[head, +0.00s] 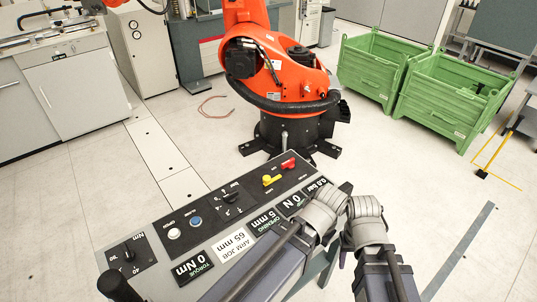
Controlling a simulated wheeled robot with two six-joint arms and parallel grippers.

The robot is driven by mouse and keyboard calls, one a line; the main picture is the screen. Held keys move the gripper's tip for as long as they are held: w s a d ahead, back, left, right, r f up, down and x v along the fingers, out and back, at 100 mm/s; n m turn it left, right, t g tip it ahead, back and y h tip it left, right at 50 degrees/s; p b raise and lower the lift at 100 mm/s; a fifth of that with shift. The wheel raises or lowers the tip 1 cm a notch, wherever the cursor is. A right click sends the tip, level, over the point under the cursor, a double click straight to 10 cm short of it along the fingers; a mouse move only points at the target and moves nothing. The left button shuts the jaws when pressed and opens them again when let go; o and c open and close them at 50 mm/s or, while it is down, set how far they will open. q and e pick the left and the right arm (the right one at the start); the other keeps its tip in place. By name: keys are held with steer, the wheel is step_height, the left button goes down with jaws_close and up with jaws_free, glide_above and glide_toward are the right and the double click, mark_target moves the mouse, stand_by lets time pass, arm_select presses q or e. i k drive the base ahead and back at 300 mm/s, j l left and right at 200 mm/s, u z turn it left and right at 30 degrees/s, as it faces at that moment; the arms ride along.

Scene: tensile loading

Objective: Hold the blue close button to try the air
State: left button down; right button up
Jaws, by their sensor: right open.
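The blue close button (196,221) is on the dark sloping console (150,225), beside a white button (174,233). Nothing touches the blue button. My right gripper (346,189) shows only as a small dark part beyond the grey wrists, past the console's right end. It is open, and apart from the button, well to its right. My left arm crosses the console's lower right part, and its gripper cannot be made out.
Green crates (440,100) are at the back right. Open floor lies to the right.

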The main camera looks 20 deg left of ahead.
mark_target(196, 220)
steer(key=k+l+u, duration=0.15)
steer(key=u, duration=0.35)
steer(key=k+u, duration=0.15)
steer(key=u, duration=0.35)
steer(key=k+u, duration=0.15)
steer(key=u, duration=0.3)
